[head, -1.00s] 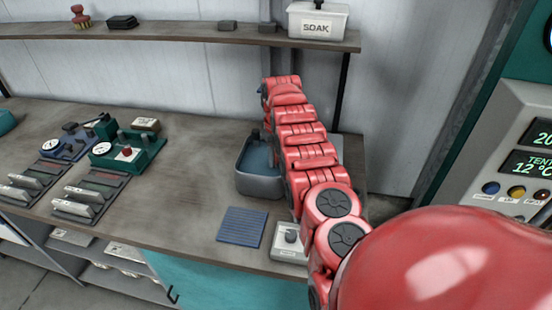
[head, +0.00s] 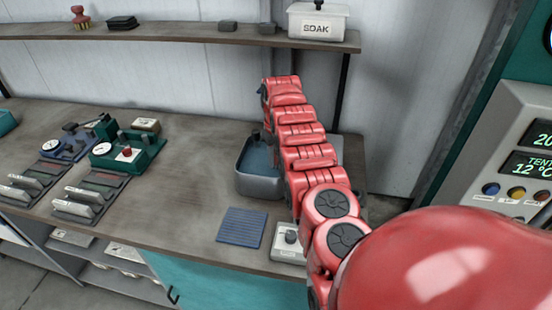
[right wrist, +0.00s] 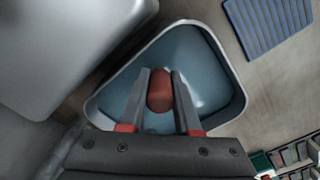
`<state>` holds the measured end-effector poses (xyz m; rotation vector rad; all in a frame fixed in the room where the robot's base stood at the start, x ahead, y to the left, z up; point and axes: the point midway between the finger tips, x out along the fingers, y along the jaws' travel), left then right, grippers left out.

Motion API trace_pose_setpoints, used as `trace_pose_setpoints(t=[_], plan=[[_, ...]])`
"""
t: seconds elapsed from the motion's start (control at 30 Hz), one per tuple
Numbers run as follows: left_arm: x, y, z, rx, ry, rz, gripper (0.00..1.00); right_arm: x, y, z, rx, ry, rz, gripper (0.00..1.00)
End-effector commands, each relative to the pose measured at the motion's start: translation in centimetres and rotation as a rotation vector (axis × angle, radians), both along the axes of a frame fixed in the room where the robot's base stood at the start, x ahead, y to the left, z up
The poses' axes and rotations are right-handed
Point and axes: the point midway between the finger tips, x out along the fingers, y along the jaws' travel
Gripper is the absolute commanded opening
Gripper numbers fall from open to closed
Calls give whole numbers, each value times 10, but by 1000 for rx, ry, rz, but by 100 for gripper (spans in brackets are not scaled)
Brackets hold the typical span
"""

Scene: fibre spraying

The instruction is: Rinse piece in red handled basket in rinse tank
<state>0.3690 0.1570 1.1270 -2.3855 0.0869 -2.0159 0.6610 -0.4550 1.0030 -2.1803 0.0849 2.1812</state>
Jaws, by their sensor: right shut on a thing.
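The rinse tank (head: 262,186) is a grey, open basin with rounded corners on the bench, with blue water in it. In the right wrist view it lies right below my gripper (right wrist: 160,73). My right gripper is shut on a red handle (right wrist: 160,92), which stands between the two dark fingers over the middle of the tank. The basket under the handle and the piece in it are hidden, so I cannot tell how deep they are. In the head view my red right arm reaches over the bench to the tank and hides the handle. My left gripper is not in view.
A blue ribbed mat (head: 242,227) lies in front of the tank, with a small white box with a knob (head: 290,242) beside it. A large grey body (right wrist: 70,45) stands close to the tank. Gauges and fixtures (head: 128,150) are at the left. A SOAK tub (head: 318,27) is on the shelf.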

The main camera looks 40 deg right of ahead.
Motion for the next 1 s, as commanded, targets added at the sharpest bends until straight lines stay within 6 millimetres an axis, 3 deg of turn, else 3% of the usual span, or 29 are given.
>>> trace_pose_setpoints(t=[0.5,1.0], plan=[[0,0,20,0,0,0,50,0,-1,23,-1,-2,-1,0],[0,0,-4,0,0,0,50,0,0,-2,0,-1,0,0]])
